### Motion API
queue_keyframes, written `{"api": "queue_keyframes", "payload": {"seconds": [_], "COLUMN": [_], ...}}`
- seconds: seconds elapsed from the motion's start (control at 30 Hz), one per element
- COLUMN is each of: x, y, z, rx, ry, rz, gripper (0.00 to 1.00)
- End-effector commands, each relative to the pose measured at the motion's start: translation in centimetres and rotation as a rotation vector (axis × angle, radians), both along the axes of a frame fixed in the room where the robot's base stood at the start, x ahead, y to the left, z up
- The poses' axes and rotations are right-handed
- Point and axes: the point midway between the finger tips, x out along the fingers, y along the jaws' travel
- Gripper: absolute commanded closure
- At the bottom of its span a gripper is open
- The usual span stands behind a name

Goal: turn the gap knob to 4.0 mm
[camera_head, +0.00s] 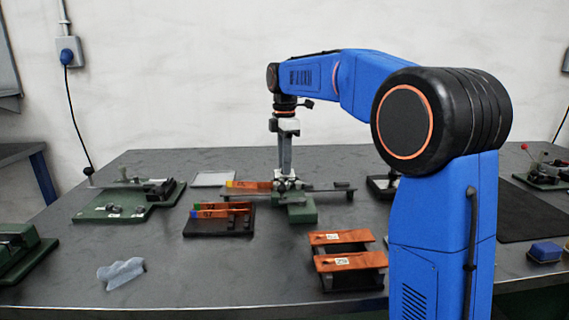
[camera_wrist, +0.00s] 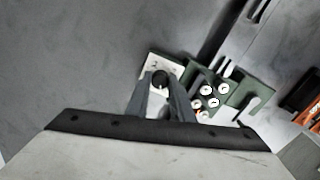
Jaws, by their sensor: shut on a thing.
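The gap knob (camera_wrist: 160,76) is a small dark round knob on a pale dial plate (camera_wrist: 162,62) in the wrist view. My gripper (camera_wrist: 160,84) has one finger on each side of the knob and is shut on it. The dial's marks are too small to read, so I cannot tell the knob's setting. In the head view my gripper (camera_head: 285,177) points straight down at a green device (camera_head: 302,214) with a long dark bar across it. The knob is hidden there.
A dark rack (camera_head: 218,228) with copper strips stands left of the green device. Copper pieces on stands (camera_head: 350,262) lie in front, right. A grey wavy block (camera_head: 121,272) is at front left. A green fixture (camera_head: 115,206) is further left. Bare table (camera_head: 210,285) lies at front centre.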

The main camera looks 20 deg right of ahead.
Motion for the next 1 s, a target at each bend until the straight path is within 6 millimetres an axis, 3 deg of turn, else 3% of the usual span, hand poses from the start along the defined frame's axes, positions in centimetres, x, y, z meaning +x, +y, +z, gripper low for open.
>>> {"api": "queue_keyframes", "payload": {"seconds": [1.0], "x": [0.06], "y": [-0.02], "z": [0.08], "rx": [0.001], "ry": [-0.002], "rz": [-0.956], "gripper": [1.0]}}
